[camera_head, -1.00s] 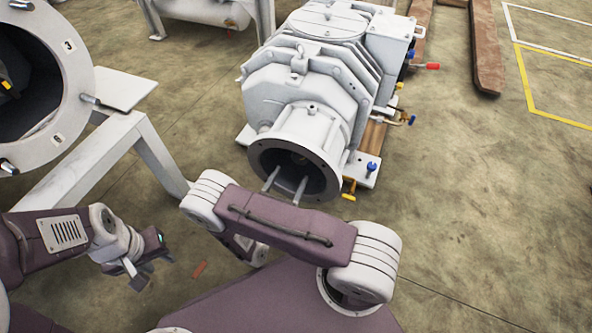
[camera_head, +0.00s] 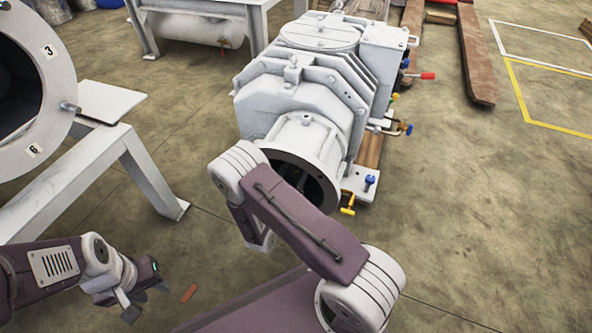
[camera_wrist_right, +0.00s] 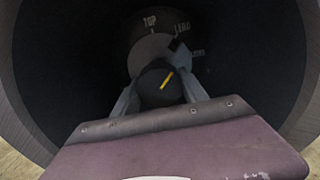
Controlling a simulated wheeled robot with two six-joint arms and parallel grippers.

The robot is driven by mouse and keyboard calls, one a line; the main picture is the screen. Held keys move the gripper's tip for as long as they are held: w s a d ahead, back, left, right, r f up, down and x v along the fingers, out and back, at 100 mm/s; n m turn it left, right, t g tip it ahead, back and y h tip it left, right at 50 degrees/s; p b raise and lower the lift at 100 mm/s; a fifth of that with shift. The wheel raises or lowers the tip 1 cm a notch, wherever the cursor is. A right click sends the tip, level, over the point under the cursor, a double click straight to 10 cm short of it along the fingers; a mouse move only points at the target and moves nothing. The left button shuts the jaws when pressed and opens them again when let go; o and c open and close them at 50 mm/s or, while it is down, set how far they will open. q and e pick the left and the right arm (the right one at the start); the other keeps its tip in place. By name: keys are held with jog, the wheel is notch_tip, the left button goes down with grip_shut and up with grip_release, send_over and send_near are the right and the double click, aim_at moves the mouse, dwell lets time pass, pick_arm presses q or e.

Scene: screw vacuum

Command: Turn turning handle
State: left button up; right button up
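A dark round part with a yellow mark (camera_wrist_right: 158,88), which looks like the turning handle, sits deep in a dark bore in the right wrist view. Two grey fingers of my right gripper (camera_wrist_right: 159,95) lie apart, one at each side of it; whether they touch it I cannot tell. In the head view this gripper is hidden behind my right arm at the round flanged opening (camera_head: 330,170) of the white pump (camera_head: 305,95). My left gripper (camera_head: 143,298) is low at the left, fingers apart and empty, away from the pump.
A large flanged cylinder (camera_head: 58,90) with numbered marks stands on a grey frame (camera_head: 150,175) at the left. Small valves with blue, red and yellow handles (camera_head: 348,207) line the pump's right side. Bare floor (camera_head: 480,220) is open at the right.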

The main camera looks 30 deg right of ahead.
jog(key=c, duration=0.6)
jog(key=n+p, duration=0.1)
jog(key=p, duration=0.1)
jog(key=n+p, duration=0.2)
jog(key=shift+r+p, duration=0.25)
jog(key=shift+p, duration=0.05)
jog(key=shift+c, duration=0.2)
jog(key=n+p, duration=0.2)
jog(key=n, duration=0.1)
jog(key=shift+f+p, duration=0.1)
jog(key=shift+p, duration=0.2)
jog(key=shift+s+d+f+n+p, duration=0.1)
jog(key=shift+n+p, duration=0.55)
jog(key=shift+n, duration=0.75)
jog(key=o, duration=1.4)
